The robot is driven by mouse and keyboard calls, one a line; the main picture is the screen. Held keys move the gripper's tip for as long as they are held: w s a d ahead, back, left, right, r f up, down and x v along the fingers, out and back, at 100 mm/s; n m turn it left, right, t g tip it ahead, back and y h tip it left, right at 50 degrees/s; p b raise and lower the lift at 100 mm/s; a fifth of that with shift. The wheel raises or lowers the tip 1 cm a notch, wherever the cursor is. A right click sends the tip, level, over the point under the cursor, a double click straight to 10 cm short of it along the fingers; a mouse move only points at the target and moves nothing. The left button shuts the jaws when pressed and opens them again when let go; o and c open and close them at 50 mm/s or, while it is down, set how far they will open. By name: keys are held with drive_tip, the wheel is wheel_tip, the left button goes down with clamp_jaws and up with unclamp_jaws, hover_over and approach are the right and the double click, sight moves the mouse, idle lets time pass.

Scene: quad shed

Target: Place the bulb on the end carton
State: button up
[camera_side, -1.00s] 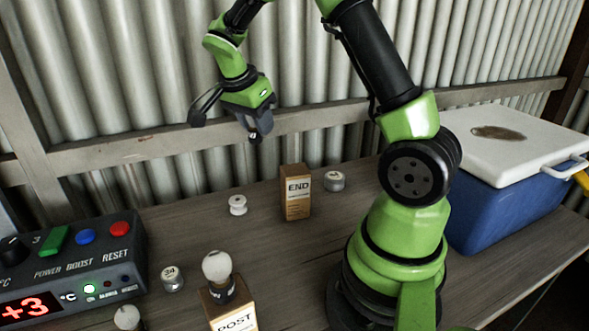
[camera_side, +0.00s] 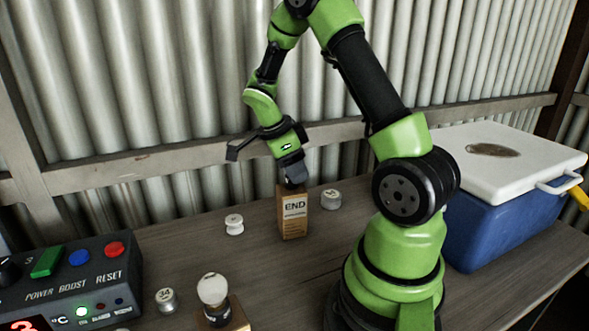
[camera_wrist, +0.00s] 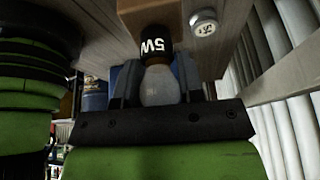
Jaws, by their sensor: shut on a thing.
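The end carton (camera_side: 293,218), a brown box with a white END label, stands upright on the bench. My gripper (camera_side: 292,174) is directly above it, pointing down. In the wrist view my gripper (camera_wrist: 156,88) is shut on the bulb (camera_wrist: 160,86), with its white globe between the fingers and its black 5W base toward the carton (camera_wrist: 150,16). The base is at or just above the carton's top; I cannot tell if they touch. In the side view the fingers mostly hide this bulb.
Another bulb (camera_side: 212,290) stands on a second carton at the front. Another weight (camera_side: 166,301) and a control box (camera_side: 75,275) lie left. A blue cooler (camera_side: 500,225) stands right.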

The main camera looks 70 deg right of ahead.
drive_tip(key=shift+f, duration=0.2)
drive_tip(key=o, duration=0.9)
drive_tip(key=v, duration=1.2)
drive_tip(key=s+a+r+n+t+y, duration=0.1)
drive_tip(key=s+a+r+n+t, duration=0.1)
drive_tip(key=a+n, duration=0.4)
drive_tip(key=s+a+r+n+t+y, duration=0.2)
drive_tip(key=s+a+n+t, duration=0.3)
drive_tip(key=n, duration=0.5)
drive_tip(key=s+a+r+n+t+y, duration=0.1)
drive_tip(key=s+a+r+n+t, duration=0.1)
drive_tip(key=a+n, duration=0.5)
drive_tip(key=shift+s+r+n+t+y, duration=0.1)
drive_tip(key=shift+s+n+t+y, duration=0.3)
drive_tip(key=shift+s+n+t, duration=0.5)
